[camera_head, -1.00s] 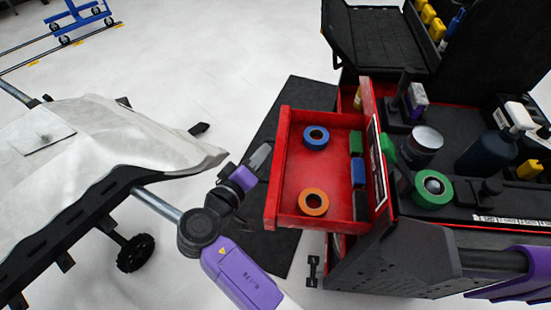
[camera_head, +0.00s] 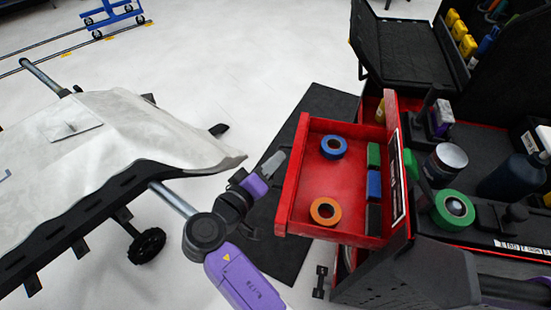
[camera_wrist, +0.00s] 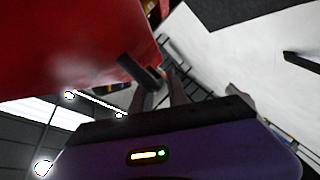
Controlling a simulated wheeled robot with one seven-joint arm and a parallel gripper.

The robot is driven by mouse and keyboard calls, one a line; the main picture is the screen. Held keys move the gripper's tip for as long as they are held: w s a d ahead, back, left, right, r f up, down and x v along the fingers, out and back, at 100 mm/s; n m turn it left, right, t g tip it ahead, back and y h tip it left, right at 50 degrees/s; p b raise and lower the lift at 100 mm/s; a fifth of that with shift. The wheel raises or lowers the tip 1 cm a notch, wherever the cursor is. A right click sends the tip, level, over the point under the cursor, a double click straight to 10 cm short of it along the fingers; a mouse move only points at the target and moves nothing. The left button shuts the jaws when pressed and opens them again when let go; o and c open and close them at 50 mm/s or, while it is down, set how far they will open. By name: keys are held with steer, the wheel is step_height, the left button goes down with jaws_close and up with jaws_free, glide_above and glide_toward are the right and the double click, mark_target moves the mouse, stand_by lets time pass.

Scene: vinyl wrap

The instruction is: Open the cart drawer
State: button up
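The red cart drawer (camera_head: 330,187) stands pulled out from the black and red tool cart (camera_head: 432,275), toward the left. Its inside is in plain view in the head view. My gripper (camera_head: 273,163) is just left of the drawer's outer front wall, by its middle, and looks slightly apart from it. In the wrist view my gripper (camera_wrist: 158,78) points past a large red surface, likely the drawer front, at the upper left.
The drawer holds a blue tape roll (camera_head: 334,147), an orange tape roll (camera_head: 325,211) and small blocks. A green tape roll (camera_head: 453,210) and bottles stand on the cart top. A white-covered panel on a wheeled stand (camera_head: 120,140) is at the left. Open floor lies behind.

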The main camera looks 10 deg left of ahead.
steer(key=v, duration=0.6)
steer(key=shift+s, duration=0.25)
steer(key=shift+s+a+r, duration=0.1)
steer(key=shift+s, duration=0.05)
